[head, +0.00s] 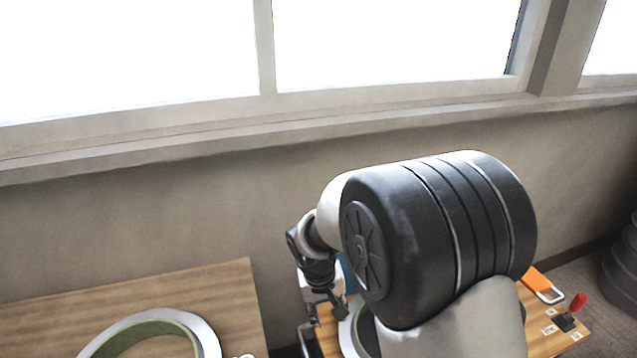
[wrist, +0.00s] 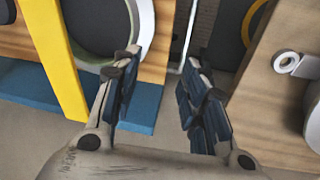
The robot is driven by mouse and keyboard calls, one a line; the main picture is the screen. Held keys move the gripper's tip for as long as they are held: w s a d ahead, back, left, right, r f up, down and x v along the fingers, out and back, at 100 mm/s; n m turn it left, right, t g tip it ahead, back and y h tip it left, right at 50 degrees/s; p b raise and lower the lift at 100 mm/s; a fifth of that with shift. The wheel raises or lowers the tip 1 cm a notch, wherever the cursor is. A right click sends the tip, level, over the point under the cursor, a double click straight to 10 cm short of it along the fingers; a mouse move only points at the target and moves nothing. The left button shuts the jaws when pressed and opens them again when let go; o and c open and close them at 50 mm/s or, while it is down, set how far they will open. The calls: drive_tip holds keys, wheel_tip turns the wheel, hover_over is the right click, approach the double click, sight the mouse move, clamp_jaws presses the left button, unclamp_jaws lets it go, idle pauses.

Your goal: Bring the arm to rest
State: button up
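My arm rises large in the head view, its black joint covering much of the bench behind it. My gripper (head: 322,300) shows small at the arm's far end in the head view, above the right wooden bench's left side. In the wrist view my gripper (wrist: 160,95) has its two dark-padded fingers well apart, with nothing between them. It is open and empty. Below the fingers the wrist view shows a blue strip, grey floor and wooden surfaces.
A ring mould (head: 205,340) with a green inner edge lies on the left wooden table (head: 232,290). The right bench (head: 540,335) holds an orange-handled tool (head: 537,280) and a red-knobbed switch (head: 577,303). A yellow bar (wrist: 52,55) and a tape roll (wrist: 287,62) show in the wrist view.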

drive_tip(key=s+d+r+m+t+y, duration=0.1)
drive_tip(key=s+d+r, duration=0.4)
drive_tip(key=s+r, duration=0.3)
drive_tip(key=s+d+r+m+t, duration=0.1)
drive_tip(key=s+d+r, duration=0.5)
drive_tip(key=r, duration=0.4)
drive_tip(key=s+d+t, duration=0.1)
drive_tip(key=s, duration=0.9)
drive_tip(key=shift+s+r, duration=0.4)
drive_tip(key=shift+c, duration=0.8)
drive_tip(key=shift+d, duration=0.1)
